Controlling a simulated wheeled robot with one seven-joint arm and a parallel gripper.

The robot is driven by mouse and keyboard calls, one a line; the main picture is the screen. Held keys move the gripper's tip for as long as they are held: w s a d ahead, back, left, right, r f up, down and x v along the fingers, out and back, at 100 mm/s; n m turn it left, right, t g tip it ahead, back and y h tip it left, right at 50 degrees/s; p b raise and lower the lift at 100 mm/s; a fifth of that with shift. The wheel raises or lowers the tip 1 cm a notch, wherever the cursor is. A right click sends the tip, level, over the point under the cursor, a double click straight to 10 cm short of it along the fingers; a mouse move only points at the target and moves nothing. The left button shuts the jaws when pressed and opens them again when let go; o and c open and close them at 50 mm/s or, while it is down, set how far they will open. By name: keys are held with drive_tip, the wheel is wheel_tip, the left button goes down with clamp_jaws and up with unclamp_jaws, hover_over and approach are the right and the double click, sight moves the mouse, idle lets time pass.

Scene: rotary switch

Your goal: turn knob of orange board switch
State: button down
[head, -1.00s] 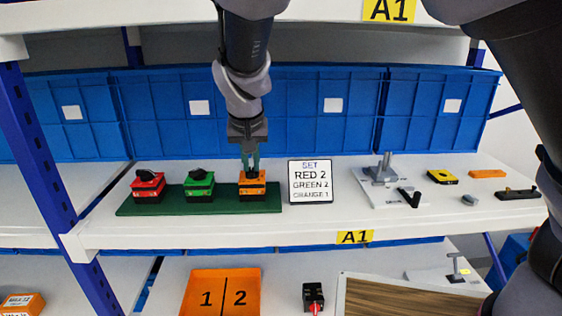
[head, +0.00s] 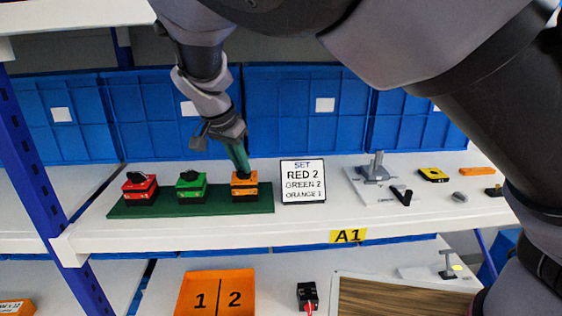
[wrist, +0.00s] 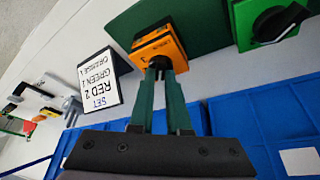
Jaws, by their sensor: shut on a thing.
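The orange switch (head: 244,189) stands at the right end of a dark green board (head: 160,209) on the shelf. It also shows in the wrist view (wrist: 160,46). My gripper (head: 242,171) comes down on it from above, tilted. In the wrist view my gripper (wrist: 160,66) has its two green fingers shut on the dark knob (wrist: 157,63) on the orange switch; the fingers hide part of the knob. The red switch (head: 140,190) and green switch (head: 191,187) stand to the left with their black knobs free.
A sign (head: 303,182) reading "RED 2, GREEN 2, ORANGE 1" stands just right of the orange switch. Blue bins (head: 290,115) line the back. A grey stand (head: 374,172) and small parts lie farther right.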

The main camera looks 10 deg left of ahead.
drive_tip(key=shift+a+m+h, duration=0.1)
drive_tip(key=shift+m+h, duration=0.2)
drive_tip(key=shift+m, duration=0.6)
drive_tip(key=c, duration=0.9)
unclamp_jaws()
drive_tip(key=shift+s+a+r, duration=0.15)
drive_tip(key=shift+r, duration=0.35)
drive_tip(key=s+a, duration=0.1)
drive_tip(key=s, duration=0.2)
drive_tip(key=s+a, duration=0.2)
drive_tip(key=s, duration=0.2)
drive_tip(key=s+a, duration=0.2)
drive_tip(key=s, duration=0.1)
drive_tip(key=shift+s+a, duration=0.2)
drive_tip(key=shift+s, duration=0.2)
